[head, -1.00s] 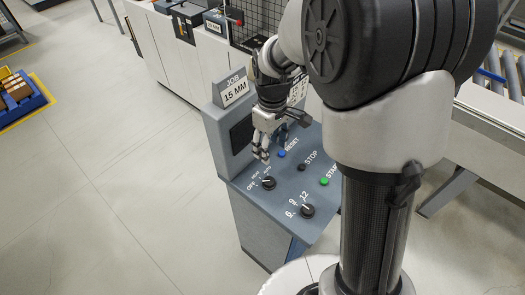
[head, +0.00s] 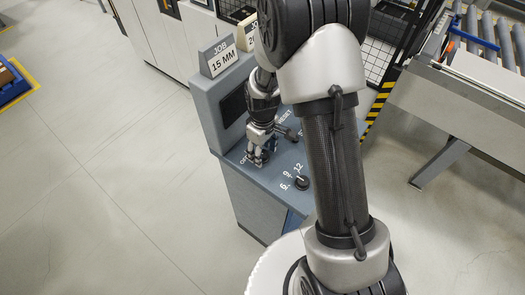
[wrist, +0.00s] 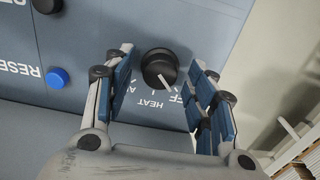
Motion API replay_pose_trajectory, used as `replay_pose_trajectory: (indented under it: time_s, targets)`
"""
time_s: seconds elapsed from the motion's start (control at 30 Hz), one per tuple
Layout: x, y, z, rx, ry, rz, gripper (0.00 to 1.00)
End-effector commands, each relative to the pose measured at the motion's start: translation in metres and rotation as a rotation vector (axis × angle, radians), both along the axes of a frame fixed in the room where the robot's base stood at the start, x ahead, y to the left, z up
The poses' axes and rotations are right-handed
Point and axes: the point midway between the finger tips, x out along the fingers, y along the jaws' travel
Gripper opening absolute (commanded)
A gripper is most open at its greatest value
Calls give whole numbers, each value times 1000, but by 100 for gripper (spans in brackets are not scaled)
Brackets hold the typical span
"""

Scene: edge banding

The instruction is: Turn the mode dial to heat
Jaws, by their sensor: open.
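The black mode dial (wrist: 159,68) shows in the wrist view on the blue-grey panel (wrist: 95,25). Its white pointer line slants down and right, between the HEAT label (wrist: 149,102) and the OFF lettering and nearer OFF. My gripper (wrist: 163,62) is open, with one blue-padded finger on each side of the dial and a gap to it on both sides. In the head view my gripper (head: 258,157) is low over the console panel and hides the dial. I cannot tell how deep the fingertips reach beside the dial.
A second dial (head: 302,183), marked 6, 9, 12, sits nearer on the console. A blue RESET button (wrist: 57,77) is left of the fingers. A JOB 15 MM sign (head: 220,57) stands on the console. A roller conveyor (head: 485,35) is at right; open floor is at left.

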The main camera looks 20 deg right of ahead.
Motion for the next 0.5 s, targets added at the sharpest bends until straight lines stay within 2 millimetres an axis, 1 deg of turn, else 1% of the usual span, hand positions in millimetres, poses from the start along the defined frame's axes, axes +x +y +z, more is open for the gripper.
replay_pose_trajectory:
  time_s: [0.1, 0.3, 0.5]
  targets:
    - [0, 0, -3, 0, 0, 0, 51]
    - [0, 0, -3, 0, 0, 0, 51]
    - [0, 0, -2, 0, 0, 0, 38]
